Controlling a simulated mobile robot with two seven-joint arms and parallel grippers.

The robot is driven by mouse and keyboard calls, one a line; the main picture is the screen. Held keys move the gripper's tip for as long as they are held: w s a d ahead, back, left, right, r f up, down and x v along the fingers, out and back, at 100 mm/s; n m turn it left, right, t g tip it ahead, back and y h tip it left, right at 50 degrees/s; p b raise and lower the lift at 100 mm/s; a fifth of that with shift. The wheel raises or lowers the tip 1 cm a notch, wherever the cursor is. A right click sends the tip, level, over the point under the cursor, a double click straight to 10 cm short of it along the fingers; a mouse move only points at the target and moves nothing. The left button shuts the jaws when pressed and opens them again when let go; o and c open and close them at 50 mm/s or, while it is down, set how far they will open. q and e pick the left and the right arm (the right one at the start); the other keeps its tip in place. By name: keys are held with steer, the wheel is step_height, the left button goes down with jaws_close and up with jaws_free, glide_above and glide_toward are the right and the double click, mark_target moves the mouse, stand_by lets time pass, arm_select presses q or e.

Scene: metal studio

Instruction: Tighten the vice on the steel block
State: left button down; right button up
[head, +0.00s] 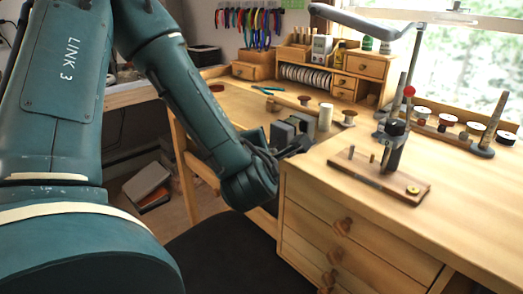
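A grey vice (283,133) stands at the inner edge of the wooden bench, left of centre in the head view. Grey blocky parts show at its top; I cannot tell the steel block from the jaws at this size. My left arm comes in from the left and bends down. Its wrist end, with the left gripper (266,152), is right in front of the vice and overlaps it in the picture. The fingers are hidden or too dark to make out, so I cannot tell whether they touch the vice or its handle. My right gripper is not in view.
A wooden board (362,180) with a dark upright tool (393,148) lies on the right-hand bench top. A white spool (325,117) stands behind the vice. Pliers (268,90) lie farther back. Drawers (335,235) are below; the front right bench top is clear.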

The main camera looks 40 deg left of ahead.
arm_select(q)
steer(key=shift+s+f, duration=0.15)
steer(key=shift+f, duration=0.05)
stand_by(0.3)
steer(key=c, duration=1.5)
jaws_free()
steer(key=shift+r, duration=0.1)
steer(key=shift+r, duration=0.1)
